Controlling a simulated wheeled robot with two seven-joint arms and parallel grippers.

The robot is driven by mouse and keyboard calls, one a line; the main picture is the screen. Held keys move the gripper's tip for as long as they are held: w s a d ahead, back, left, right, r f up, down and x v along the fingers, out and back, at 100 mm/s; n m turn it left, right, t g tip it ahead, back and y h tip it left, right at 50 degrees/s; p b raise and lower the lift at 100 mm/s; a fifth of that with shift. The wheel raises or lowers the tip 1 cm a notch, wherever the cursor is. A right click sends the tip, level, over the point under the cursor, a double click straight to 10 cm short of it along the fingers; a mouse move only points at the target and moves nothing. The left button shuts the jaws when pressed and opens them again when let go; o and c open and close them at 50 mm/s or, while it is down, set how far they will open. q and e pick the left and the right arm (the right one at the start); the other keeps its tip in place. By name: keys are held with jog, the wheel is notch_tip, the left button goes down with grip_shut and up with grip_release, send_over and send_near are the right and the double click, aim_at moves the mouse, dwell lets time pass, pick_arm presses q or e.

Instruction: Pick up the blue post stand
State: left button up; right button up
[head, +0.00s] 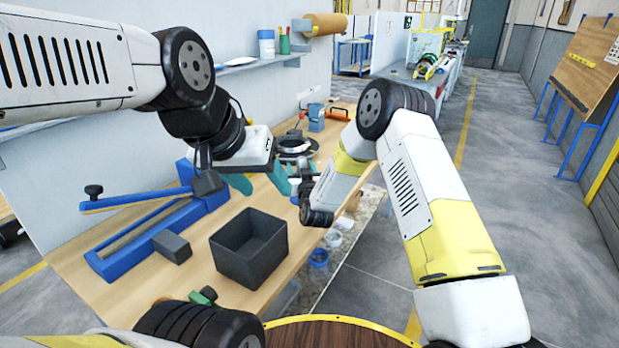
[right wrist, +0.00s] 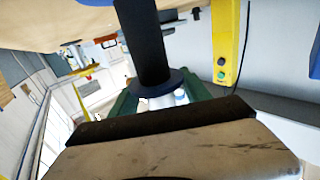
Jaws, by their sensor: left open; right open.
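In the right wrist view, a dark upright post with a round flange, which looks like the blue post stand (right wrist: 146,45), stands between the green fingers of my right gripper (right wrist: 160,98). Some blue shows at its far end, at the top edge. The fingers are open on either side of it; whether they touch it is unclear. In the head view the stand is not clearly made out, as my arms cover that spot. My left gripper (head: 260,182) is open and empty over the bench, its teal fingers pointing down behind the dark box.
A dark open box (head: 249,247) and a grey block (head: 172,246) sit on the wooden bench (head: 95,285). A blue fixture with a lever (head: 160,235) lies at left. A black ring-shaped item (head: 296,147) and a small blue block (head: 316,116) are farther back.

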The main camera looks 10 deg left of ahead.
jog(key=shift+w+a, duration=0.15)
jog(key=shift+w, duration=0.2)
jog(key=shift+c, duration=0.4)
grip_shut()
jog(key=shift+r, duration=0.15)
